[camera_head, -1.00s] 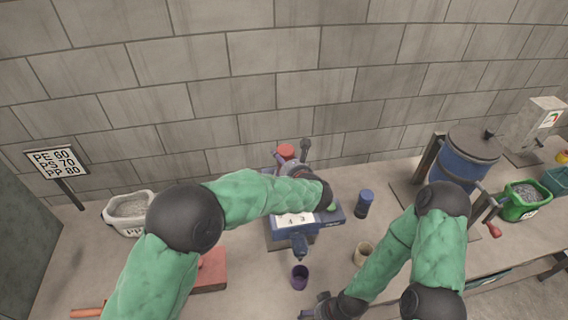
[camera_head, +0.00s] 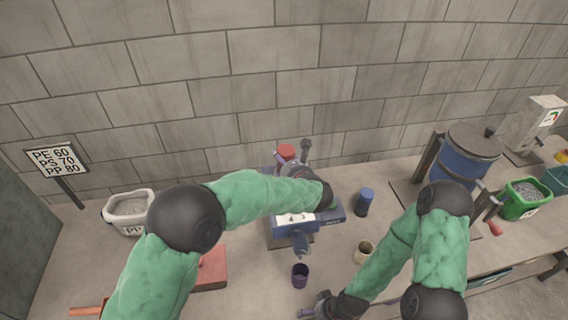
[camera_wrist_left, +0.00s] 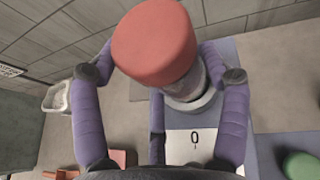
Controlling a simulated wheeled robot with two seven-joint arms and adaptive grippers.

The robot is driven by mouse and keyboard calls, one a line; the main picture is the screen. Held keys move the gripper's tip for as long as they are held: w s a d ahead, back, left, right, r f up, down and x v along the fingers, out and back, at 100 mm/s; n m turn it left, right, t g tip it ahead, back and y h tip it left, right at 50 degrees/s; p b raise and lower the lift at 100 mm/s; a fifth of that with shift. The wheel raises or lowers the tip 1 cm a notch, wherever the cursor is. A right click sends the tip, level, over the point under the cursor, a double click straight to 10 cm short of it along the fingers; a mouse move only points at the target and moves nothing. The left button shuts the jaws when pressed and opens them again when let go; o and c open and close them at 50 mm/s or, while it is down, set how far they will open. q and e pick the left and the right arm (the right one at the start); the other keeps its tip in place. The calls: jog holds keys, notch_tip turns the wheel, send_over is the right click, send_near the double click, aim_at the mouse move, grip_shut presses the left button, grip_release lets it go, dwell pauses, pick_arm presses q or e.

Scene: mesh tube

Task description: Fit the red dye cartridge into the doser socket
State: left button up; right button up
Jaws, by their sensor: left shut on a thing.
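The red dye cartridge has a red cap (camera_wrist_left: 155,45) and a greyish clear body (camera_wrist_left: 188,82). Its cap also shows in the head view (camera_head: 287,152). My left gripper (camera_wrist_left: 160,62) is shut on it, with a purple finger on each side. The cartridge's lower end is at a pale round socket (camera_wrist_left: 190,108) on the blue doser (camera_head: 328,217); whether it is inside or just above cannot be told. The doser has a white numbered plate (camera_head: 292,219), partly covered by my left arm. My right gripper (camera_head: 312,304) is low in the head view, fingers apart and empty.
A blue cylinder (camera_head: 364,202) and a beige cup (camera_head: 364,252) stand to the right. A pellet bin (camera_head: 128,226) is at left, a blue drum (camera_head: 466,165) at right. The wall closes off the back.

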pick_arm(q)
jog(key=shift+w+a+r+p, duration=0.1)
jog(key=shift+w+r+p, duration=0.05)
jog(key=shift+r+p, duration=0.35)
jog(key=shift+w+a+r+p, duration=0.15)
jog(key=shift+r+p, duration=0.2)
jog(key=shift+r, duration=0.2)
pick_arm(e)
jog(key=shift+d, duration=0.15)
pick_arm(q)
jog(key=shift+d, duration=0.1)
pick_arm(e)
jog(key=shift+r, duration=0.1)
pick_arm(q)
jog(key=shift+r, duration=0.15)
pick_arm(e)
jog(key=shift+w+r, duration=0.1)
jog(key=shift+r, duration=0.05)
jog(key=shift+r, duration=0.1)
pick_arm(q)
jog(key=shift+w+p, duration=0.1)
jog(key=shift+p, duration=0.45)
pick_arm(e)
jog(key=shift+r, duration=0.35)
pick_arm(q)
jog(key=shift+d, duration=0.2)
pick_arm(e)
jog(key=shift+f, duration=0.15)
